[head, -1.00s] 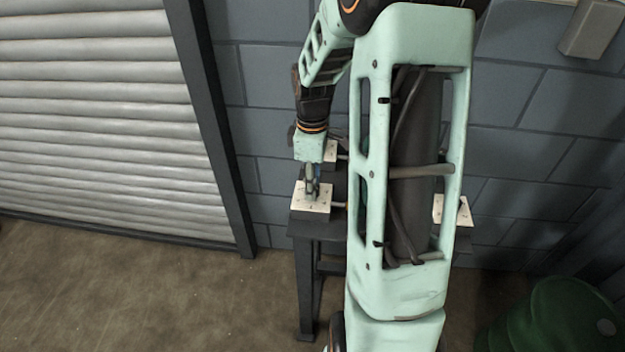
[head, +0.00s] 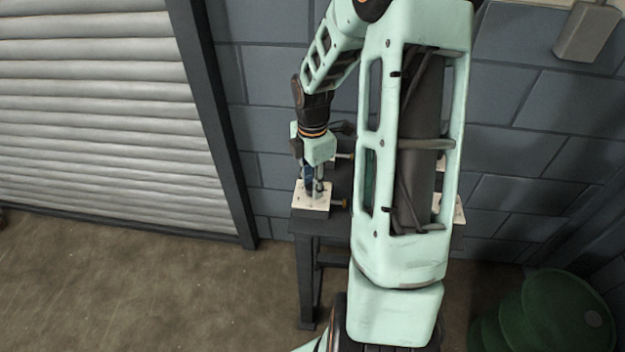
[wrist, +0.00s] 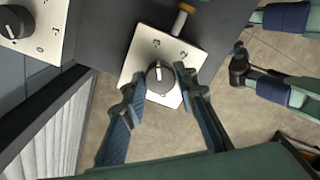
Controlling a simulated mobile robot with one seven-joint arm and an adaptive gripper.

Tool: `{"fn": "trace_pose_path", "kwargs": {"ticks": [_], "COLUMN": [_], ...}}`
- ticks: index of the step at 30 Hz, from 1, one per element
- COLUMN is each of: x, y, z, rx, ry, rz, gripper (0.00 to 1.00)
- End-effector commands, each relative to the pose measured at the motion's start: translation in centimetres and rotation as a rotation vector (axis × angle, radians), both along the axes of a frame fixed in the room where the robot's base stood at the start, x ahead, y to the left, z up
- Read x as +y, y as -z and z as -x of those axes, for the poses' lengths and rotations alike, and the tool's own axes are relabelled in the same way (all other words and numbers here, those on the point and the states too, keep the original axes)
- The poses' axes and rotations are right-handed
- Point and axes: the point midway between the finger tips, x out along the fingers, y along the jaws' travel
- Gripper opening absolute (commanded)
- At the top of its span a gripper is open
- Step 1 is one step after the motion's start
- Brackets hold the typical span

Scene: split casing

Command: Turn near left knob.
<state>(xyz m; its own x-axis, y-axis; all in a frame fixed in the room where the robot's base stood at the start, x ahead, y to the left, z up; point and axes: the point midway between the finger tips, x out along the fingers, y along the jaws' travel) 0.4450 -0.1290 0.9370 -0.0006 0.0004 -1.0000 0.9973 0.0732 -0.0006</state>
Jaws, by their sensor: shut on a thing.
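The near left knob (wrist: 160,77) is dark and round with a pale pointer line, on a white plate with printed numbers (wrist: 145,52). In the head view this plate (head: 303,204) sits on the near left corner of a dark table. My gripper (wrist: 159,82) has one finger on each side of the knob and is shut on it. In the head view my gripper (head: 314,186) points down over the plate, and the knob itself is hidden. In the wrist view the pointer line faces the plate's upper side, where 3 and 2 show.
A second dark knob (wrist: 12,22) on a white plate stands at the wrist view's upper left. An orange-tipped rod (wrist: 182,18) sticks out beside the near plate. My arm covers much of the table (head: 308,228). A green drum (head: 555,315) stands at the lower right.

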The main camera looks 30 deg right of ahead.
Motion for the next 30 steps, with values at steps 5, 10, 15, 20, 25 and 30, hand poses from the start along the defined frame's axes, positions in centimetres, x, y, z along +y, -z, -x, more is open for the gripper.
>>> {"fn": "trace_pose_path", "kwargs": {"ticks": [5, 10, 15, 20, 25, 30], "x": [0.00, -0.01, -0.01, -0.01, 0.00, -0.01], "y": [-0.09, -0.06, -0.06, -0.06, -0.03, -0.10], "z": [-0.08, -0.09, -0.09, -0.09, -0.05, -0.03], "rx": [-0.002, -0.003, -0.003, -0.002, -0.001, -0.001], "ry": [-0.026, -0.031, -0.031, -0.031, -0.030, -0.029], "rz": [0.000, 0.001, 0.001, 0.001, 0.001, 0.001], "gripper": [0.03, 0.03, 0.03, 0.38, 0.45, 0.45]}}
